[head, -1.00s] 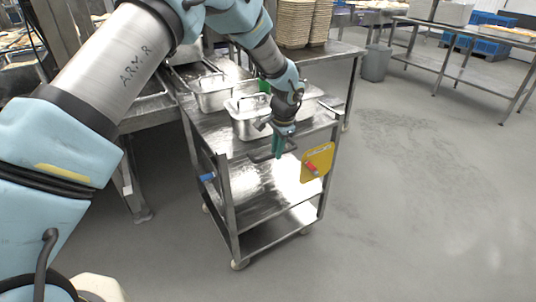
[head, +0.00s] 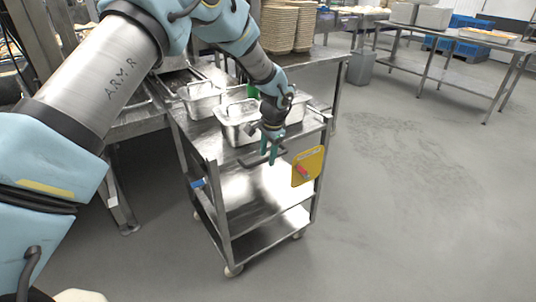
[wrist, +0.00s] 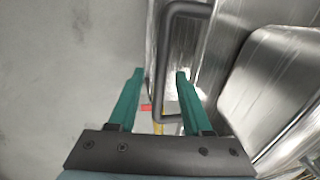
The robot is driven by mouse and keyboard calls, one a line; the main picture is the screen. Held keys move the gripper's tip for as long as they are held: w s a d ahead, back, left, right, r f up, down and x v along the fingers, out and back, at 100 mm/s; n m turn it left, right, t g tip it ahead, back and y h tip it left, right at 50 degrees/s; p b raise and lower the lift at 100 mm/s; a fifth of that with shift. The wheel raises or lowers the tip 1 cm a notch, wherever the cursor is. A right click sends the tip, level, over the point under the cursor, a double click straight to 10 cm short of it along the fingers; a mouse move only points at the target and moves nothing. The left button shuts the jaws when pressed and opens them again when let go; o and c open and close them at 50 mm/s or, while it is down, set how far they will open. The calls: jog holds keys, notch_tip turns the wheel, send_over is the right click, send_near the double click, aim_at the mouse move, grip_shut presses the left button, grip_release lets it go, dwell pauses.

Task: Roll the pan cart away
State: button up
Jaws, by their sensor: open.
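The pan cart (head: 245,192) is a steel cart with shelves on small casters, standing in front of me in the head view. Several steel pans (head: 238,122) sit on its top. A dark bar handle (head: 252,160) is at its near end and also shows in the wrist view (wrist: 163,60). My gripper (head: 270,150) is at this handle, pointing down, with its green fingers apart.
A yellow panel (head: 308,166) with a red part hangs at the cart's near right corner. A steel counter (head: 140,118) stands close on the left. Stacked tan containers (head: 282,28) stand behind. Grey floor (head: 420,215) is open on the right.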

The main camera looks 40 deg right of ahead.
jog(key=shift+r, duration=0.1)
notch_tip(320, 180, up, 10)
jog(key=s+b, duration=0.2)
jog(key=shift+a+r, duration=0.15)
jog(key=shift+r, duration=0.05)
dwell(0.5)
jog(key=w+a+r+n, duration=0.2)
jog(key=w+a+n, duration=0.15)
jog(key=a, duration=0.65)
jog(key=w+a+r+n+p, duration=0.15)
jog(key=w+a, duration=0.25)
jog(key=a, duration=0.6)
jog(key=w+a+r+n, duration=0.1)
jog(key=w+a+n, duration=0.25)
jog(key=a, duration=0.65)
jog(key=s+a+n, duration=0.5)
jog(key=a, duration=0.6)
jog(key=s+a+r+n, duration=0.1)
jog(key=s+a+n, duration=0.3)
jog(key=a, duration=0.8)
jog(key=shift+s+n+g, duration=0.3)
jog(key=shift+s+n, duration=0.05)
